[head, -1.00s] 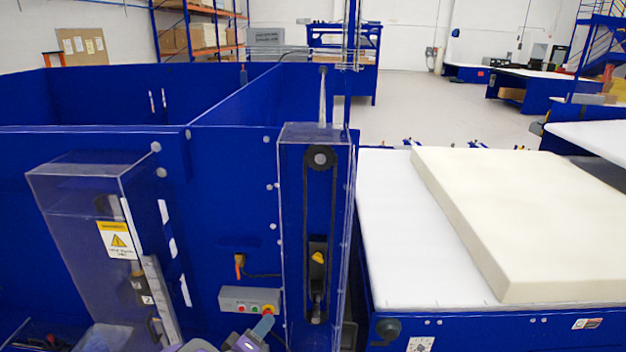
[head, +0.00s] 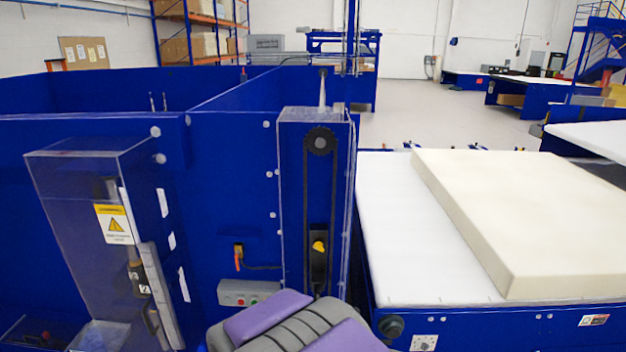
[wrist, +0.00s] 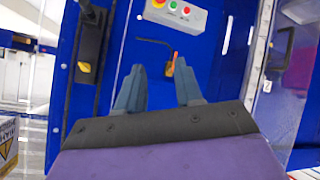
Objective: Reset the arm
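My arm shows as a purple and grey link at the bottom middle of the head view; its fingertips are not visible there. In the wrist view my gripper (wrist: 158,82) has two blue-grey fingers standing apart with nothing between them. A grey control box (head: 247,292) with coloured buttons is on the blue machine panel, just above my arm in the head view. The box also shows at the top of the wrist view (wrist: 176,14), beyond the fingertips and apart from them. An orange-handled switch (wrist: 170,66) appears between the fingers, behind them.
A clear-covered belt drive (head: 319,200) stands right of the control box. A clear guard box (head: 90,240) with a warning label juts out at left. A cream foam slab (head: 530,210) lies on the white-topped table (head: 395,240) at right. Open floor (head: 440,120) lies behind.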

